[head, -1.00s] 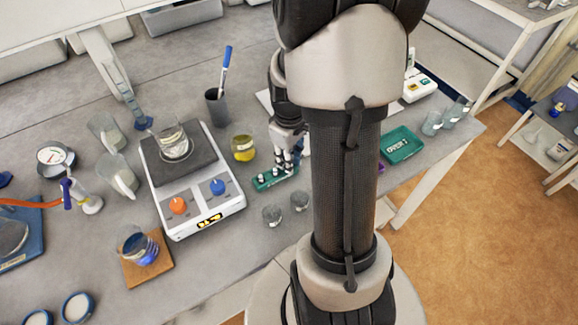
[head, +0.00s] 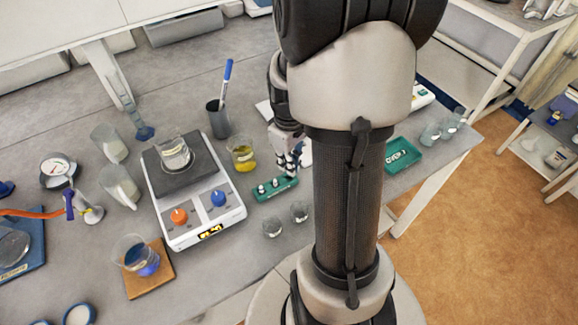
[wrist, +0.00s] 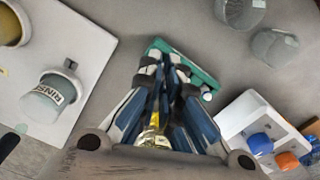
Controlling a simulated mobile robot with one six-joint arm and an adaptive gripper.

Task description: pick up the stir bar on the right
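A small teal stir bar tray (head: 274,189) stands on the grey bench, right of the hotplate, with small white stir bars standing in it. It also shows in the wrist view (wrist: 158,44), beneath my fingers. My gripper (head: 290,168) is just above the right end of the tray and partly covers it. In the wrist view my gripper (wrist: 164,66) points down at the tray, its two fingertips a little apart with no object seen between them. One white stir bar (wrist: 207,97) shows at the tray's right end there. The fingers hide the other bars.
A white hotplate (head: 192,226) bearing a beaker stands left of the tray. My arm blocks part of the bench.

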